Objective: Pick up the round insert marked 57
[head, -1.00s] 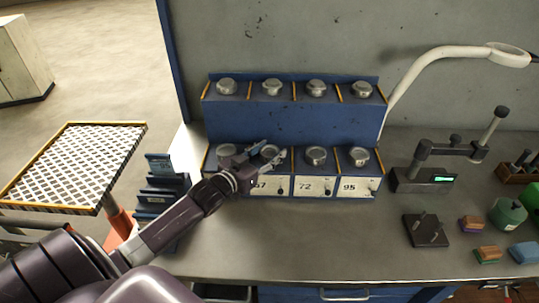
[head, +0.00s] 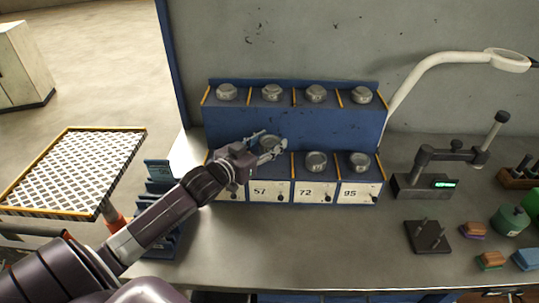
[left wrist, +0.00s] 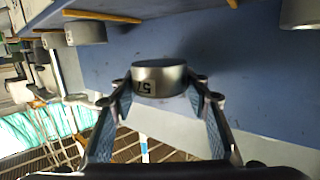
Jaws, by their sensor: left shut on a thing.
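The round insert marked 57 (left wrist: 160,78) is a grey metal cylinder between my left gripper's fingertips in the left wrist view. It also shows in the head view (head: 270,142), partly covered by the fingers. My left gripper (head: 268,146) is shut on it and holds it raised in front of the blue rack's upper step, above the bay labelled 57 (head: 260,191). In the left wrist view the two fingers of the left gripper (left wrist: 160,85) press on its sides. My right gripper is not in view.
The blue rack (head: 290,124) holds several other round inserts, including those above labels 72 (head: 316,161) and 95 (head: 359,160). Orange dividers separate the bays. A gauge stand (head: 425,180) and a white lamp arm (head: 420,72) are right. The bench front is clear.

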